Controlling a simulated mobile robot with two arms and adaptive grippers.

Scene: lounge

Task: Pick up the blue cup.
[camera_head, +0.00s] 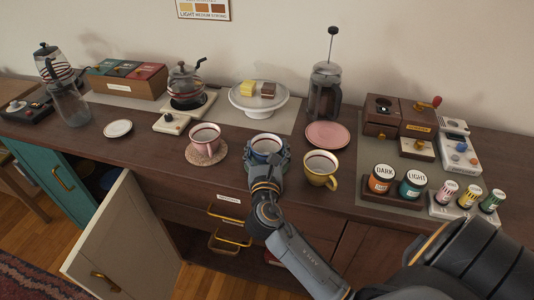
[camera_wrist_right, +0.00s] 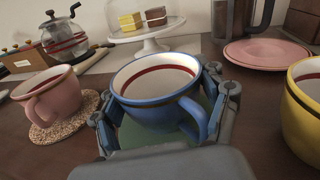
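In the head view the blue cup (camera_head: 266,145) is partly covered by my right gripper (camera_head: 267,157). In the right wrist view my right gripper's (camera_wrist_right: 160,118) fingers sit on both sides of the cup, one left and one right. They are spread around it; whether they press on it is not clear. A green patch shows beneath the cup. My left gripper is not in view.
A pink cup (camera_head: 205,137) on a woven coaster stands left of the blue cup, and a yellow cup (camera_head: 321,167) close on its right. Behind are a cake stand (camera_head: 259,99), a pink plate (camera_head: 327,135) and a French press (camera_head: 324,92). A cabinet door (camera_head: 122,245) hangs open below.

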